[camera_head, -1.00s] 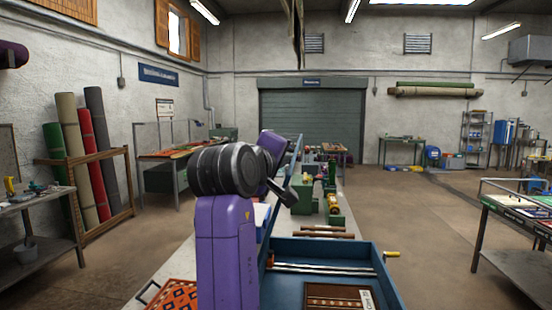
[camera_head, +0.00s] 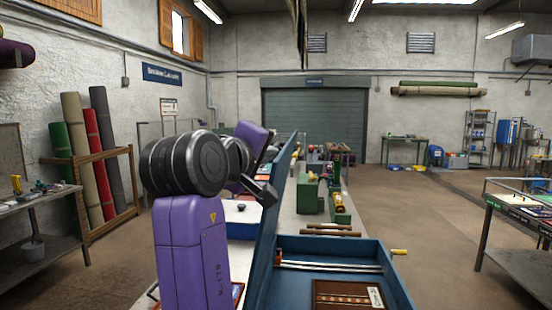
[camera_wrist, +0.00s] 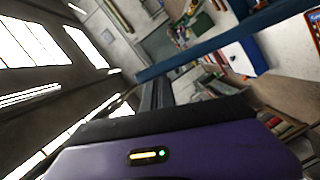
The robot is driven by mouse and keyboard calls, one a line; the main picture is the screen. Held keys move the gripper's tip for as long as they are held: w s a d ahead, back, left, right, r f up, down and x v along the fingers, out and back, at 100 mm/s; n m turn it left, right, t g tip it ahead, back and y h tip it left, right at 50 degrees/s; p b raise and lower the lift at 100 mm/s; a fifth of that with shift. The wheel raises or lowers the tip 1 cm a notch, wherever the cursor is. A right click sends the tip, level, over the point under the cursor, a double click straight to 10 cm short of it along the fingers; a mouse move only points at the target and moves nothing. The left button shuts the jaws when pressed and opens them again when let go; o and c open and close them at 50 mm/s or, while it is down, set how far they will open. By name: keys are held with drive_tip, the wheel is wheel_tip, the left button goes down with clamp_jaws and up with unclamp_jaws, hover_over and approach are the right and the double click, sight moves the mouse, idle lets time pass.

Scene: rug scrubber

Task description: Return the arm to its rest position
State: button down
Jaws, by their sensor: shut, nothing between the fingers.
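My arm, purple with black joints, rises in the left middle of the head view and bends back over the long workbench. My gripper (camera_wrist: 156,92) shows in the wrist view as dark fingers pointing away from the purple wrist body. The fingers are closed together and empty. In the head view, a dark end piece (camera_head: 260,191) sticks out to the right beside the raised blue panel. The gripper is up in the air and I see nothing touching it. The lower part of my arm is out of the frame.
An open blue box (camera_head: 397,280) holds metal rods and a brown case (camera_head: 347,295). Its tall blue panel (camera_head: 272,222) stands close right of my arm, and a blue edge (camera_wrist: 225,40) crosses the wrist view. Green machines (camera_head: 308,194) stand farther back.

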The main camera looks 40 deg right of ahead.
drive_tip(key=shift+v, duration=1.2)
wheel_tip(320, 180, up, 5)
drive_tip(key=w+a+m+t+h, duration=0.1)
drive_tip(key=w+a+t, duration=0.1)
drive_tip(key=t, duration=0.1)
drive_tip(key=w+a+f+n+t+y, duration=0.2)
drive_tip(key=w+a+t, duration=0.1)
drive_tip(key=a+t, duration=0.3)
drive_tip(key=s+a+f+n+t+y, duration=0.1)
drive_tip(key=s+a+f+t+y, duration=0.2)
drive_tip(key=f, duration=0.5)
drive_tip(key=s+a+f+n+t+y, duration=0.1)
drive_tip(key=a+f+n+y, duration=0.1)
drive_tip(key=a+f+y, duration=0.45)
drive_tip(key=s+f+n+t+y, duration=0.1)
drive_tip(key=s+f+t+y, duration=0.1)
drive_tip(key=f, duration=0.7)
drive_tip(key=s+f+m+g+y, duration=0.1)
drive_tip(key=s+f+g, duration=0.1)
drive_tip(key=s+f, duration=0.6)
drive_tip(key=s+f+m+g+b, duration=0.1)
drive_tip(key=s+f, duration=0.7)
drive_tip(key=s, duration=0.9)
drive_tip(key=s+f+m+g+y, duration=0.1)
drive_tip(key=s+f+m+g, duration=0.2)
drive_tip(key=s+f, duration=0.6)
drive_tip(key=s+g, duration=0.1)
drive_tip(key=s, duration=0.2)
drive_tip(key=shift+s+a+y+b, duration=0.15)
drive_tip(key=shift+a+y+b, duration=0.2)
